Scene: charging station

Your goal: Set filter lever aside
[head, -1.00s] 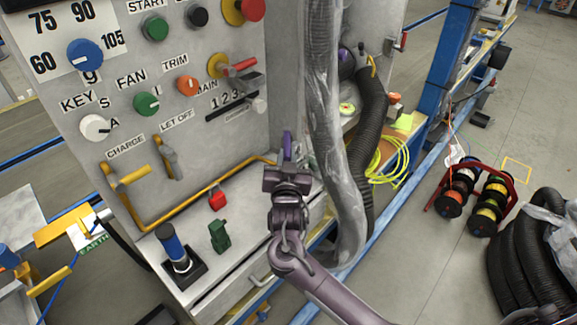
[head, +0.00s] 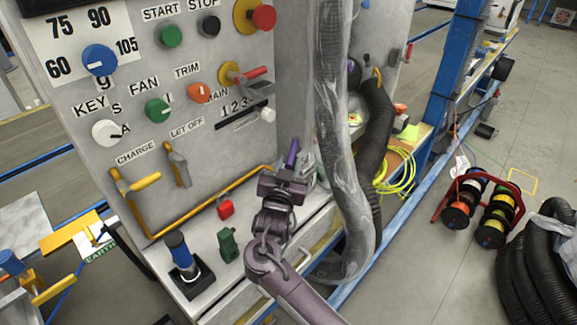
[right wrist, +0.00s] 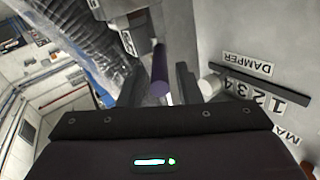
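A purple handle (head: 292,153), most likely the filter lever, stands up between the panel and the wrapped hose in the head view. No label for it can be read. In the right wrist view the purple handle (right wrist: 160,75) is a short cylinder below a grey bracket (right wrist: 140,28). My right gripper (head: 288,174) is at its lower end, which it hides in the head view. In the right wrist view its dark fingers (right wrist: 139,78) are apart, on either side of the handle, with gaps visible. My left gripper is not in view.
The plastic-wrapped hose (head: 343,150) hangs close to the right of my gripper. A red padlock (head: 225,209), a green switch (head: 228,245) and a blue-handled joystick (head: 179,250) are on the ledge to its left. The damper slider (head: 243,118) is above left.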

